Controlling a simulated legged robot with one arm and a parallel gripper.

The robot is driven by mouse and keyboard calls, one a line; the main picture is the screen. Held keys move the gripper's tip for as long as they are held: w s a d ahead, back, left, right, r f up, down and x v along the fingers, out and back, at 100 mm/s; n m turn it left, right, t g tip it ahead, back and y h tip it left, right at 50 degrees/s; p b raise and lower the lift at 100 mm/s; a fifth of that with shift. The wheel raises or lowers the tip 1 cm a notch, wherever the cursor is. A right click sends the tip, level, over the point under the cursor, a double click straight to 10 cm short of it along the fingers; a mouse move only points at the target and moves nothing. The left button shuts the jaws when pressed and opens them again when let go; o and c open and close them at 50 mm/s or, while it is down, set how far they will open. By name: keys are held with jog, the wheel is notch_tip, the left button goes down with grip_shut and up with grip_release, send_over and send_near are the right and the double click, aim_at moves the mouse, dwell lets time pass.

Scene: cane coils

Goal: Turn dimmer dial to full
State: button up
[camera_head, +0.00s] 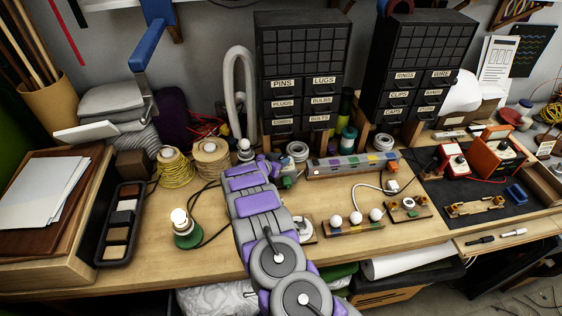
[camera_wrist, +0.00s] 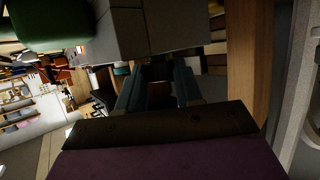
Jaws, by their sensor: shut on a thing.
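A lit bulb (camera_head: 180,217) stands on a green base (camera_head: 187,236) at the front left of the workbench. My purple and grey arm reaches over the bench. My gripper (camera_head: 291,170) is at its far end, low near the left end of a long grey strip with coloured patches (camera_head: 352,163). In the wrist view the two dark fingers (camera_wrist: 159,88) are close around something dark that I cannot make out, below a grey block (camera_wrist: 150,30). A round white-topped fitting (camera_head: 305,231) is partly hidden by my arm. I cannot make out the dimmer dial for certain.
Two black drawer cabinets (camera_head: 300,55) (camera_head: 420,60) stand at the back. Three white balls on a strip (camera_head: 354,225) lie right of my arm. A yellow wire coil (camera_head: 174,168) and a black tray (camera_head: 119,225) are left. Bare wood (camera_head: 220,265) shows in front.

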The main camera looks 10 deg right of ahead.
jog(key=shift+w+a+r, duration=0.15)
jog(key=shift+a+r, duration=0.05)
jog(key=o, duration=1)
jog(key=shift+f, duration=0.15)
jog(key=shift+o, duration=0.2)
jog(key=v, duration=1.7)
jog(key=shift+a, duration=0.25)
